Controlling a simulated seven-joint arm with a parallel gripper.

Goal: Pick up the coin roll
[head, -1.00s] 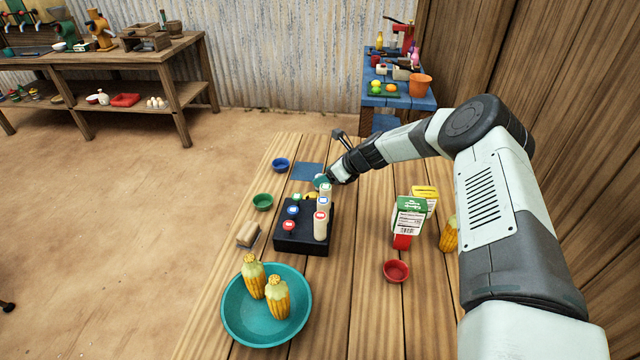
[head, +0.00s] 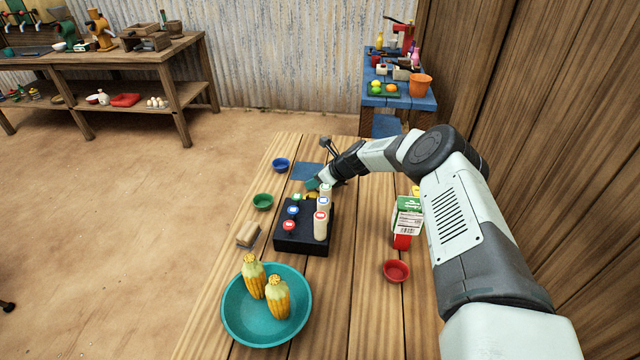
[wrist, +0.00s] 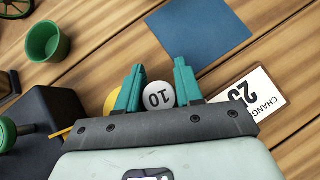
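A white round face marked "10" (wrist: 159,95), possibly the end of the coin roll, shows between my fingers in the wrist view; its length is hidden. My gripper (wrist: 159,70) has two teal fingers standing apart, one on each side of it. I cannot tell if they touch it. A yellow round thing (wrist: 111,103) is partly hidden behind the left finger. In the head view my gripper (head: 312,185) is low over the table, just beyond the black block (head: 290,246), and hides what lies under it.
Cream cylinders (head: 321,226) and coloured knobs stand on the black block. A blue mat (head: 306,171) lies beyond, with a blue cup (head: 281,165) and green cup (head: 262,201) to the left. A "CHANGE 25" card (wrist: 262,97) is right of the fingers. A teal bowl (head: 235,322) holds corn.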

